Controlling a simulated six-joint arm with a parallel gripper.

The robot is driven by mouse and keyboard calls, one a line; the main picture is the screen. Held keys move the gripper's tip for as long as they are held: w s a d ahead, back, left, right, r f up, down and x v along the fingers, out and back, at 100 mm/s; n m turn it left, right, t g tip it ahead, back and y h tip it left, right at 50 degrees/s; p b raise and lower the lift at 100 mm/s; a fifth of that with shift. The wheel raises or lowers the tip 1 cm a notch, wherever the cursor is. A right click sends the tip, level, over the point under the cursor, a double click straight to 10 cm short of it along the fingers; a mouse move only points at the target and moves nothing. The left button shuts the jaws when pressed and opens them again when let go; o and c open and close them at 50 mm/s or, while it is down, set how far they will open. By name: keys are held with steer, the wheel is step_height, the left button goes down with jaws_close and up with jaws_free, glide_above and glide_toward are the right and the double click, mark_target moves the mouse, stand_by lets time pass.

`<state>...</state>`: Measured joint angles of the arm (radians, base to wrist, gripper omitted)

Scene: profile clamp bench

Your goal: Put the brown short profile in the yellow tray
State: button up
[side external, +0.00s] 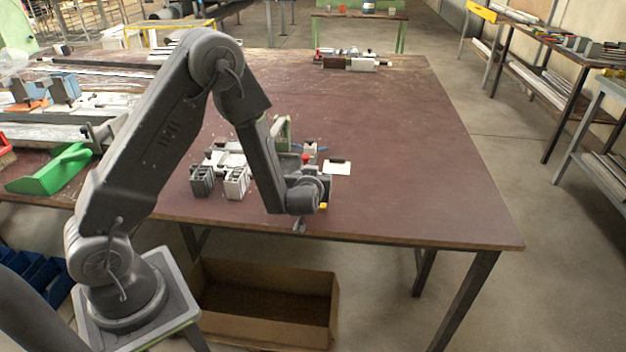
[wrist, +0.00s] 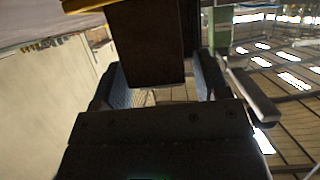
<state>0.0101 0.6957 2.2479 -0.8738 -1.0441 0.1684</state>
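In the wrist view, a brown block (wrist: 148,45), which looks like the brown short profile, sits between the two fingers of my gripper (wrist: 162,82). The pads lie close against both its sides, so the gripper appears shut on it. A yellow strip (wrist: 88,4) shows at the top edge beyond the block; I cannot tell if it is the yellow tray. In the side view, my wrist is low over the table's near edge and hides the fingers and the block. A small yellow patch (side external: 323,206) shows just right of the wrist.
On the brown table (side external: 420,170), a grey profile (side external: 203,181) and a white profile (side external: 236,182) stand left of my wrist, by a fixture. A white card (side external: 338,168) lies behind it. A green dustpan (side external: 55,172) lies at left. The table's right side is clear.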

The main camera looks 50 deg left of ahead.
steer(key=shift+r, duration=0.25)
steer(key=v, duration=1.2)
steer(key=s+d+r+m+t+h, duration=0.1)
steer(key=d+r+m+h, duration=0.3)
steer(key=d+r+h, duration=0.7)
steer(key=s+a+r+m+g, duration=0.2)
steer(key=s+a, duration=0.1)
steer(key=s, duration=0.5)
steer(key=s+a+r+m+g+y, duration=0.1)
steer(key=s+a+r+m+g, duration=0.1)
steer(key=s, duration=0.7)
steer(key=shift+s+a+r+m+g+y, duration=0.2)
steer(key=shift+a+r+m+g+y, duration=0.15)
steer(key=shift+a+m, duration=0.2)
